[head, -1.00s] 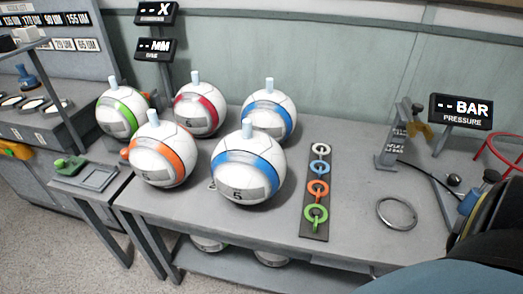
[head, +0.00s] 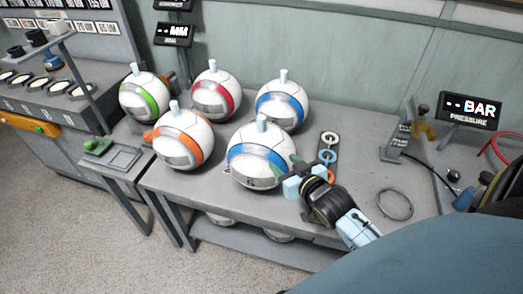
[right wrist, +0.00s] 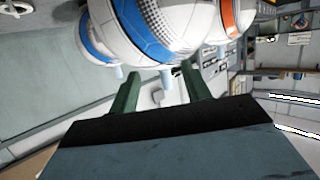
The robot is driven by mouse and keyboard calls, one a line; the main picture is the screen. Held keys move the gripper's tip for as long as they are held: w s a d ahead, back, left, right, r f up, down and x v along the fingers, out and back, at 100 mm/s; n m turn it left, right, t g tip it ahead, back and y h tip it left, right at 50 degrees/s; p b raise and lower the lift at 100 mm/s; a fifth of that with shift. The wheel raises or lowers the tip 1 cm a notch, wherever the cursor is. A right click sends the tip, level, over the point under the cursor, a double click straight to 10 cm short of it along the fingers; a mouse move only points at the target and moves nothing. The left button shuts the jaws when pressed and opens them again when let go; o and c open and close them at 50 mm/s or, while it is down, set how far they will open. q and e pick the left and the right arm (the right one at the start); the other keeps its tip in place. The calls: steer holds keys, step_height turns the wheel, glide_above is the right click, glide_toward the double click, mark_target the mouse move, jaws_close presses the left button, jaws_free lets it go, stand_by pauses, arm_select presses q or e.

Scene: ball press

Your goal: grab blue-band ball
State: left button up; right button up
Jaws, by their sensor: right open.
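Two white balls have blue bands. The front blue-band ball (head: 250,152) sits near the table's front edge, and the rear blue-band ball (head: 279,104) sits behind it. Each has a pale blue plug on top. My right gripper (head: 287,172) is open at the right side of the front ball, overlapping its lower right edge. In the right wrist view, the open fingers (right wrist: 160,80) point toward the large blue-band ball (right wrist: 150,30), with no ball clearly between them. Whether they touch it cannot be told. My left gripper is out of view.
Green-band (head: 145,97), red-band (head: 212,97) and orange-band (head: 182,140) balls stand close by on the left. A strip of colored rings (head: 328,143) lies partly behind my right gripper. A metal ring (head: 395,204) and the BAR pressure display (head: 470,110) are to the right.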

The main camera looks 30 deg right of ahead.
steer(key=t, duration=0.2)
glide_toward(264, 127)
steer(key=w, duration=0.5)
steer(key=shift+d+f, duration=0.35)
steer(key=shift+f, duration=0.05)
steer(key=shift+w+f, duration=0.2)
steer(key=shift+w, duration=1.35)
steer(key=shift+w+f, duration=0.2)
steer(key=shift+w, duration=1.35)
jaws_close()
steer(key=shift+r, duration=0.1)
